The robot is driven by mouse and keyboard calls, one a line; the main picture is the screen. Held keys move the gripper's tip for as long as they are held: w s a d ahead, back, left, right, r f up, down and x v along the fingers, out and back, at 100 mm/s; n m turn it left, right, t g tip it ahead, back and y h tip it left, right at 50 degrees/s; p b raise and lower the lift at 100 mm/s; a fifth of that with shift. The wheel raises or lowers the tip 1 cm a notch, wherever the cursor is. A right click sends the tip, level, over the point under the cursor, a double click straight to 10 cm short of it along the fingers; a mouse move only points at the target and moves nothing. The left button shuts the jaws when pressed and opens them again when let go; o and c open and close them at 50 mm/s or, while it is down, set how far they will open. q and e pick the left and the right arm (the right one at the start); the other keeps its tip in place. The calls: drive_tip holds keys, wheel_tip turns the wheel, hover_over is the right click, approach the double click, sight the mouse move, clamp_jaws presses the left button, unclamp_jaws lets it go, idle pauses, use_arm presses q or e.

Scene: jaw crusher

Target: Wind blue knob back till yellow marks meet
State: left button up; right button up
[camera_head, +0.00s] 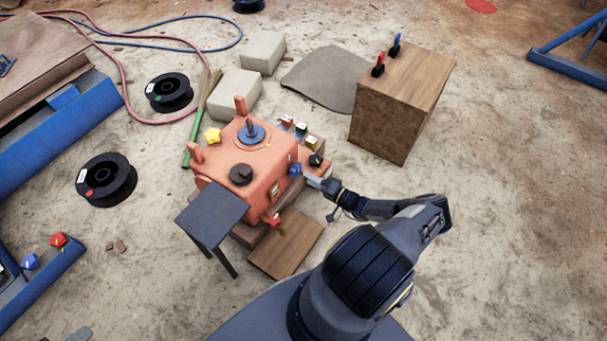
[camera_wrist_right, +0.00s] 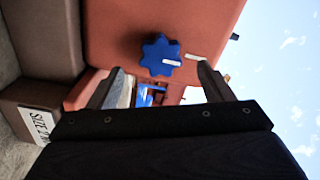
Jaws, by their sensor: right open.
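The blue knob (camera_head: 296,169) is on the right side of the orange crusher (camera_head: 262,185). In the right wrist view, the lobed knob (camera_wrist_right: 157,52) faces me and carries a pale mark (camera_wrist_right: 172,63). A second pale mark (camera_wrist_right: 194,56) lies on the orange wall just right of the knob; the two are close but slightly offset. Both look whitish in this light. My right gripper (camera_head: 308,178) is close to the knob. In the wrist view its fingers (camera_wrist_right: 160,72) are spread, with the knob ahead between the tips; contact is not clear. My left gripper is out of view.
A dark grey side table (camera_head: 212,215) stands front-left of the crusher. A black knob (camera_head: 316,160) and small coloured parts sit behind my right gripper. A wooden cabinet (camera_head: 400,95) stands back right; floor at right is clear.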

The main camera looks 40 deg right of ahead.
drive_tip(key=v, duration=0.3)
idle(0.6)
